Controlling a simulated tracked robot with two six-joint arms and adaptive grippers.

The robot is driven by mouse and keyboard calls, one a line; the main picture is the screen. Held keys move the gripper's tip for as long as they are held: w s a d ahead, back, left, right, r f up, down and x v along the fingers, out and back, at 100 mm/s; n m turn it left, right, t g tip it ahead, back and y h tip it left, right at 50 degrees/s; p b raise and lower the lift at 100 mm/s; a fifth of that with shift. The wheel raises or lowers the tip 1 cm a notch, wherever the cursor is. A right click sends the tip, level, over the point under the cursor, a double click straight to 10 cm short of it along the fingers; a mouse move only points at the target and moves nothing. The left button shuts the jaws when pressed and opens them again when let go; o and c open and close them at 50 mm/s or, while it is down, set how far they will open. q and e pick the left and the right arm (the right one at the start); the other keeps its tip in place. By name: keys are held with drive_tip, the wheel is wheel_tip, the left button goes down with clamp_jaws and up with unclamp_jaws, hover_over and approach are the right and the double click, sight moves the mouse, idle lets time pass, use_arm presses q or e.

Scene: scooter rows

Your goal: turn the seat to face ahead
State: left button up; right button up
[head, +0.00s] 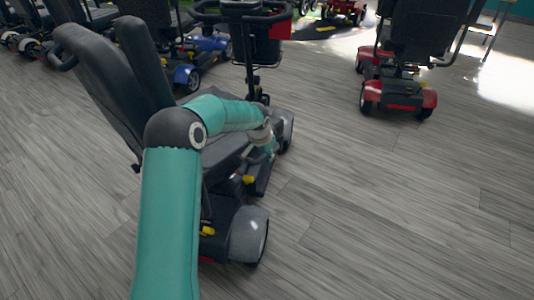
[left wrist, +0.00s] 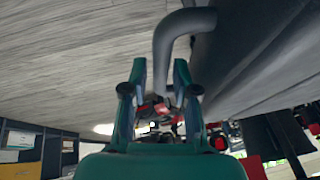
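The black scooter seat (head: 105,85) is at the left of the head view. Its backrest stands on the left, and its cushion (head: 225,160) extends right, partly hidden by my left arm. The seat looks turned sideways to the tiller (head: 245,45). My left gripper (head: 267,140) is at the cushion's right side, small and partly hidden there. In the left wrist view, its two fingers (left wrist: 160,75) are apart. My right gripper is not in view.
The scooter's grey rear wheel cover (head: 248,235) is below the seat. A red scooter (head: 400,90) stands at the upper right and a blue one (head: 188,75) behind the seat. The wooden floor (head: 400,200) to the right is clear.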

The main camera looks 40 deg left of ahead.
use_arm(q)
drive_tip(key=v, duration=1.1)
drive_tip(key=shift+s+r, duration=0.15)
drive_tip(key=shift+r, duration=0.15)
drive_tip(key=shift+d, duration=0.15)
